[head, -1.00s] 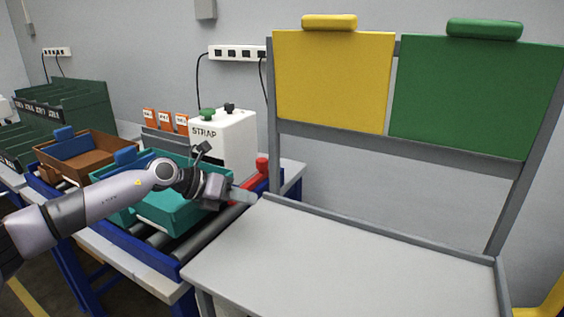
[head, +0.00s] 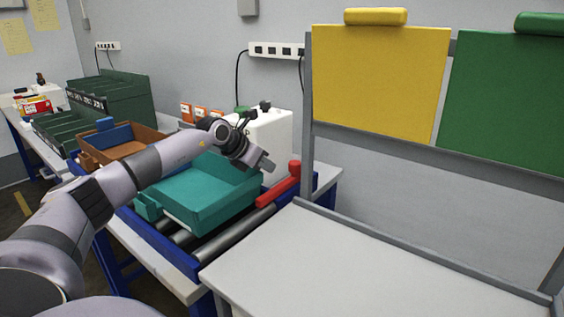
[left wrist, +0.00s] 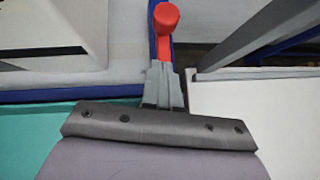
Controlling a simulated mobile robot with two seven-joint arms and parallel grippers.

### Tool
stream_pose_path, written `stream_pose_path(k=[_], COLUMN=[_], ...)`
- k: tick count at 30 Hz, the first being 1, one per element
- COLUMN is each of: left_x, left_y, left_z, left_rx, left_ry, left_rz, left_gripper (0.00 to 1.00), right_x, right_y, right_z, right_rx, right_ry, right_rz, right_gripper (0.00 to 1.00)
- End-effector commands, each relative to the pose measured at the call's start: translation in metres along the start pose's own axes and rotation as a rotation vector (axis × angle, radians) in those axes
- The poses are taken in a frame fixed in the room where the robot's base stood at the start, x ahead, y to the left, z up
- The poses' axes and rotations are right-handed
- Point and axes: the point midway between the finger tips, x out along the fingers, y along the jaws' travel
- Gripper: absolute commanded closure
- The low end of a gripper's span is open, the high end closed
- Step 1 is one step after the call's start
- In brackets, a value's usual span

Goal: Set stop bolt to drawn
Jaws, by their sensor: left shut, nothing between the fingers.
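The red stop bolt (head: 277,189) lies along the far right end of the blue-framed roller conveyor, with a round knob standing up at its far end. In the left wrist view the red knob (left wrist: 166,18) shows just beyond my fingertips. My left gripper (head: 267,164) is shut and empty. It is above and to the left of the bolt, over the far edge of a teal bin, and looks apart from the bolt. In the left wrist view its grey fingers (left wrist: 163,86) point towards the knob. My right gripper is out of view.
The teal bin (head: 208,205) stands on the rollers under my left forearm, with a brown bin (head: 118,150) behind it. A white box (head: 270,135) stands behind the gripper. A grey bench (head: 330,265) with a yellow board (head: 380,85) is at right, its top clear.

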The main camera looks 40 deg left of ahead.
Motion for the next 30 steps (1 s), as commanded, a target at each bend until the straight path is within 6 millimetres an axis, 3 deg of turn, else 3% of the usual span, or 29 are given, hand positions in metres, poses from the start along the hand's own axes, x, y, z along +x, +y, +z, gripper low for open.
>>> stream_pose_path(k=[4, 12, 30], left_x=[0.025, 0.043, 0.051], left_y=[-0.001, 0.0, 0.0], left_z=[0.001, 0.021, 0.027], left_rx=[-0.003, -0.002, 0.0], left_ry=[0.0, -0.003, 0.0], left_rz=[-0.003, -0.001, 0.0], left_gripper=[1.0, 1.0, 1.0], right_x=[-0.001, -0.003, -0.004], right_y=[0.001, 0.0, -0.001], right_z=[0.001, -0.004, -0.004], right_rx=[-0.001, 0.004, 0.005], right_ry=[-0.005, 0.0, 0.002], right_rz=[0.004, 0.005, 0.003], right_gripper=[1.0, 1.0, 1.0])
